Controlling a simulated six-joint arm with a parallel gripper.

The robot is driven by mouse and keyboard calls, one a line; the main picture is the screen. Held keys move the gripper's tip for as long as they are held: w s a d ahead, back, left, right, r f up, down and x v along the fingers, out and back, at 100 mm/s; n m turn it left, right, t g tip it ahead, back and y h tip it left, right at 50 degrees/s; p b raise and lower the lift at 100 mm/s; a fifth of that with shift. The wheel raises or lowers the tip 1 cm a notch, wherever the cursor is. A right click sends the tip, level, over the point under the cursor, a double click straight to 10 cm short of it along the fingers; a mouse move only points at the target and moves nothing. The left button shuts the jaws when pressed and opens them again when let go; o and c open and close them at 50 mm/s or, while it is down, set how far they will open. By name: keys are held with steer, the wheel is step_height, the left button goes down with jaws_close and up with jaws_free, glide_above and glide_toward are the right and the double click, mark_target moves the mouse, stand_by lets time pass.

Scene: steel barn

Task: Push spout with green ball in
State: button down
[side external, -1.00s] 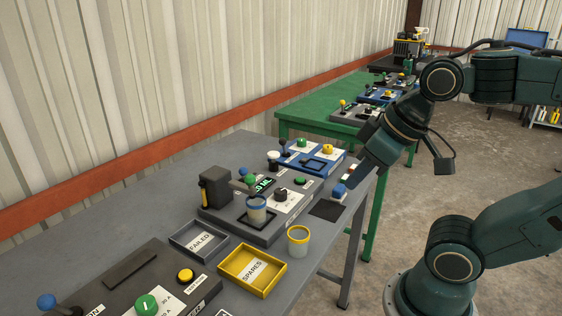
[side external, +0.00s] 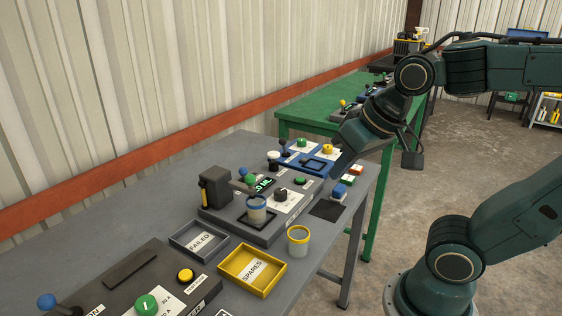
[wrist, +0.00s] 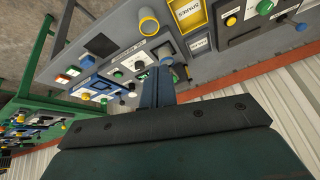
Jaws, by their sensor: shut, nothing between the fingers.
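The spout with the green ball (side external: 249,181) sits on the grey dispenser machine (side external: 222,221), above a blue-rimmed cup (side external: 257,212). A blue ball (side external: 243,171) shows just behind it. My gripper (side external: 334,174) is shut and empty, tilted down to the left over the machine's right end, apart from the spout. In the wrist view my shut fingers (wrist: 157,84) point toward the machine, near the blue-rimmed cup (wrist: 166,56).
A yellow-rimmed cup (side external: 298,242), the yellow SPARES tray (side external: 278,279) and the grey FAILED tray (side external: 176,237) stand in front. Small blocks, including a blue one (side external: 338,191), lie right of the machine. A blue panel (side external: 291,160) stands behind. The grey table (side external: 125,213) is clear at back left.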

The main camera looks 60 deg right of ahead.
steer(key=w+d+f+m+h, duration=0.1)
steer(key=w+d+m+h, duration=0.1)
steer(key=w+m, duration=0.9)
steer(key=shift+w+d+f+h, duration=0.3)
steer(key=shift+w+f, duration=0.1)
steer(key=shift+w, duration=0.15)
steer(key=shift+f, duration=0.15)
glide_toward(249, 184)
steer(key=s+d+f, duration=0.2)
steer(key=d+f, duration=0.3)
steer(key=shift+w+a+f, duration=0.1)
steer(key=shift+w+a, duration=0.1)
steer(key=shift+w, duration=0.4)
steer(key=shift+w+a+f, duration=0.1)
steer(key=shift+w+a, duration=0.05)
steer(key=shift+w, duration=0.45)
steer(key=shift+w+a+f, duration=0.1)
steer(key=shift+w+a, duration=0.1)
steer(key=shift+w, duration=0.4)
